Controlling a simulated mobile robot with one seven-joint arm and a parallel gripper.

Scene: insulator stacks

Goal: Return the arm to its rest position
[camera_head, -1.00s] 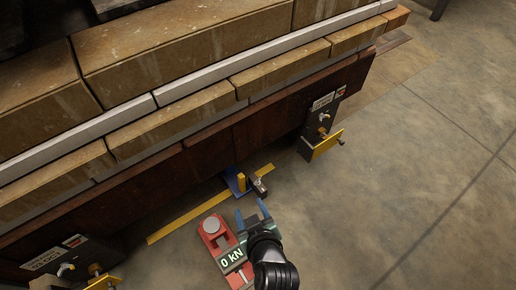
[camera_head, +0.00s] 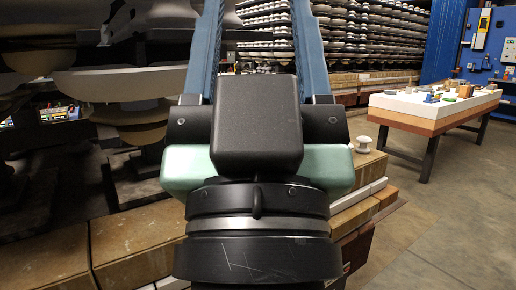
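My gripper (camera_head: 256,12) fills the middle of the head view, very close to the camera and pointing up. Its two blue fingers stand well apart, with only the background racks showing between them. The fingertips reach the top edge of the picture or pass it. The black and pale green gripper body hides much of the scene behind it.
Dark and beige insulator stacks (camera_head: 120,85) stand close on the left. A tan block ledge (camera_head: 135,240) runs behind my gripper, with a small white insulator (camera_head: 363,145) at its right. A table (camera_head: 432,112) bearing small items and a blue cabinet (camera_head: 487,45) stand right. Floor at lower right is clear.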

